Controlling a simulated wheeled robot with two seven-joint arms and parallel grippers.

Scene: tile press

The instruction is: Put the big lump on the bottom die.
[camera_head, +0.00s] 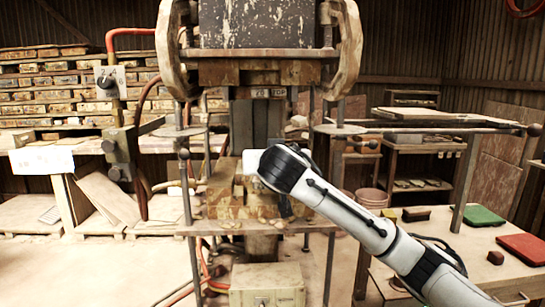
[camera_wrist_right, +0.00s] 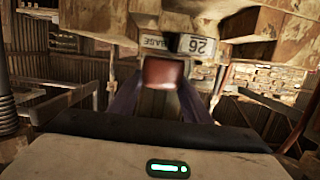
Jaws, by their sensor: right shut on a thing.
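My right arm reaches in from the lower right of the head view, with its wrist in front of the press opening. The wrist hides its gripper there. In the right wrist view my right gripper (camera_wrist_right: 160,88) is shut on a reddish-brown lump, likely the big lump (camera_wrist_right: 161,73). The lump is between the fingertips, with blocky press parts above and beyond it. The bottom die (camera_head: 222,192) seems to be the rusty block low in the press, partly hidden by my wrist. Whether the lump touches it cannot be told. My left gripper is out of view.
The press's upper block (camera_head: 255,73) hangs above my wrist, between thick side arms. At right, a table holds a green mat (camera_head: 482,216), a red mat (camera_head: 525,247), a dark brown block (camera_head: 416,213) and a small brown lump (camera_head: 495,257). A long horizontal bar crosses above the table.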

